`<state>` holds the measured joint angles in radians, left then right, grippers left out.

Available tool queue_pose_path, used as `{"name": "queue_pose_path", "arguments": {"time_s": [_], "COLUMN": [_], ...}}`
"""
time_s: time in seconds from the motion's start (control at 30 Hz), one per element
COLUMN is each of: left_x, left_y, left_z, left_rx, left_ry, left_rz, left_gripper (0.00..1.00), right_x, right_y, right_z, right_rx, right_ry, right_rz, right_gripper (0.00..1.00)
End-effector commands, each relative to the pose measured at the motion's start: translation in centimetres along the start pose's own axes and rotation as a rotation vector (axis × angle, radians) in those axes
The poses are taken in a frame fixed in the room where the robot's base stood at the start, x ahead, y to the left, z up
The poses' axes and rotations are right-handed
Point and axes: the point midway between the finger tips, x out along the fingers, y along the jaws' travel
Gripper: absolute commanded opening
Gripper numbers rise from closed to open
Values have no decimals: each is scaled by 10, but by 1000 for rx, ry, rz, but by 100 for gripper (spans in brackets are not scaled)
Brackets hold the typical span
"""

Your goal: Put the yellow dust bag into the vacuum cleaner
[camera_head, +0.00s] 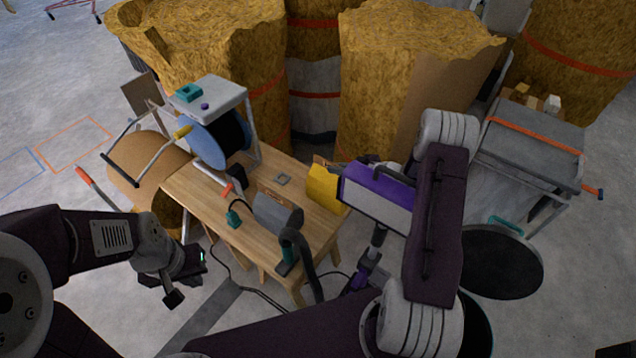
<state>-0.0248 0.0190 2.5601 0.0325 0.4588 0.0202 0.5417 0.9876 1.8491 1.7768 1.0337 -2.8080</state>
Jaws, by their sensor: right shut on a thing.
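The yellow dust bag (324,188) is at the right side of the wooden table, at the end of my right arm. My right gripper (329,165) is shut on it; the fingers are mostly hidden by the arm's wrist. I cannot tell whether the bag touches the tabletop. The grey vacuum cleaner (277,214) lies on the table left of the bag, with a dark hose (303,262) at its front. Its inside is not clear from here. My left gripper (184,283) is low, left of the table and apart from it; its finger opening is unclear.
The wooden table (204,205) also carries a cable reel (217,140), a small grey frame (283,179) and a teal-handled tool (233,217). Large straw-coloured sacks (405,55) stand behind. Cables trail over the floor.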

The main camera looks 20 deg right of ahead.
Motion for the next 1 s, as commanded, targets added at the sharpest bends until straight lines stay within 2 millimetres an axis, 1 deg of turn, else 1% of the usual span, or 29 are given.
{"name": "queue_pose_path", "arguments": {"time_s": [0.03,0.1,0.2,0.37,0.5,0.6,0.83,1.0], "left_x": [-2,-2,-2,-2,-3,-3,-2,4], "left_y": [0,0,0,0,0,0,0,0], "left_z": [0,0,0,0,0,0,0,0], "left_rx": [0,0,0,0,0,0,0,0], "left_ry": [0,0,0,0,0,0,0,0], "left_rz": [0,0,0,0,0,0,0,0], "left_gripper": [0,0,0,0,0,0,0,0], "right_x": [14,28,39,43,54,58,59,61], "right_y": [-4,-6,-8,-8,-8,-8,-8,-8], "right_z": [1,3,4,7,30,40,40,44], "right_rx": [0,0,-1,1,3,1,-1,0], "right_ry": [-1,1,1,1,0,1,1,1], "right_rz": [-5,-3,0,2,1,2,2,2], "right_gripper": [0,0,0,0,0,0,0,0]}}
